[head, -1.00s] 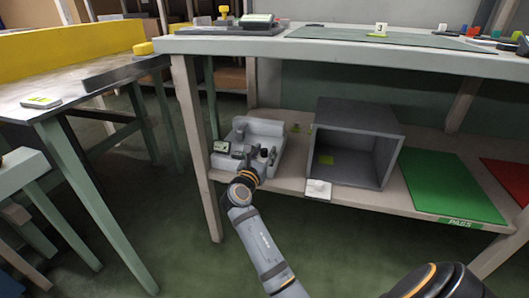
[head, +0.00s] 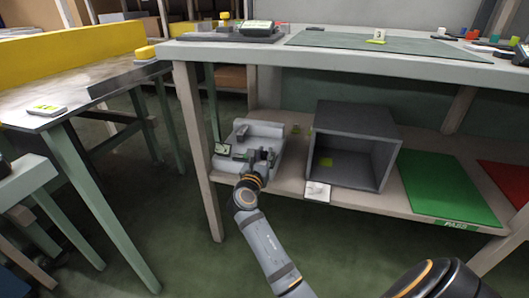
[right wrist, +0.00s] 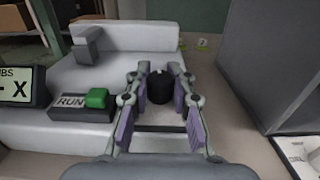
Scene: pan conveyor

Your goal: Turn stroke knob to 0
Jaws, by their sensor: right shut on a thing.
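The grey-white machine (head: 262,131) sits on the lower shelf, at its left end. In the right wrist view, a black round knob (right wrist: 160,90) with a small pale mark at its top stands on the machine (right wrist: 130,50). I take it for the stroke knob; no scale or 0 is readable around it. My right gripper (right wrist: 160,80) has one finger on each side of the knob and is shut on it. In the head view the gripper (head: 260,160) is small at the machine's front. My left gripper is not in view.
A green RUN button (right wrist: 96,98) and a small display (right wrist: 20,87) are left of the knob. A grey open box (head: 393,160) stands right of the machine. A green PASS mat (head: 450,185) lies further right. The tabletop (head: 330,49) overhangs the shelf.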

